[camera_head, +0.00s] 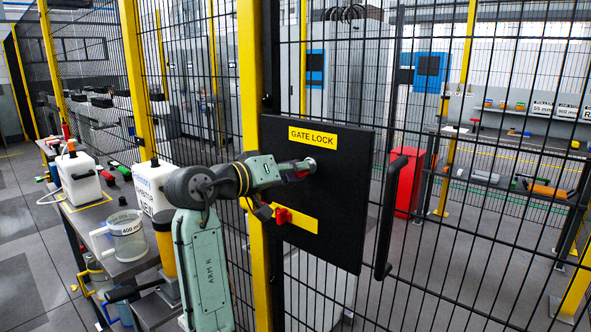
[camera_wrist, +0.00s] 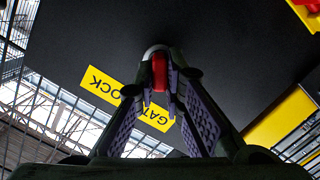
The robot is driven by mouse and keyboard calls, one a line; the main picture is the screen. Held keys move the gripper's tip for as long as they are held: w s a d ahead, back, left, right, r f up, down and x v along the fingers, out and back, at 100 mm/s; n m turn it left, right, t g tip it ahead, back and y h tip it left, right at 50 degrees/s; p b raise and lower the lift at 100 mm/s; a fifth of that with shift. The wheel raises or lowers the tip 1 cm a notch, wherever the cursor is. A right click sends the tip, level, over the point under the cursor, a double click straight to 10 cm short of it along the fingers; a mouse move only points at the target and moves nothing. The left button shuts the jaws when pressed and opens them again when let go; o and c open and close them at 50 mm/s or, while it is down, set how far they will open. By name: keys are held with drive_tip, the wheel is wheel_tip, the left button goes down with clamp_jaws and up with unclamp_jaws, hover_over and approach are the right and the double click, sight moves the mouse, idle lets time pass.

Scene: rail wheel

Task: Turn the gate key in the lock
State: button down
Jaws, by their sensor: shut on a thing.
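The black lock panel (camera_head: 345,205) hangs on the mesh gate and bears a yellow GATE LOCK label (camera_head: 312,138). A silver round lock (camera_head: 309,163) sits just below the label. My gripper (camera_head: 301,172) is at this lock, reaching in from the left. In the wrist view, my gripper (camera_wrist: 161,78) is shut on the red gate key (camera_wrist: 159,71), which lies between the fingertips. A pale metal rim (camera_wrist: 155,50) shows right beyond the key. The key's shaft is hidden, so I cannot tell how deep it sits.
A red part (camera_head: 283,215) sits by a lower yellow label (camera_head: 301,217) on the panel. A black gate handle (camera_head: 388,215) stands out to the right. A yellow post (camera_head: 253,85) rises behind my arm. A bench with a measuring jug (camera_head: 127,238) is at left.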

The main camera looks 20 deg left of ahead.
drive_tip(key=n, duration=0.3)
drive_tip(key=shift+a+h, duration=0.1)
drive_tip(key=shift+h, duration=0.3)
drive_tip(key=shift+f+n, duration=0.1)
drive_tip(key=shift+n, duration=1.5)
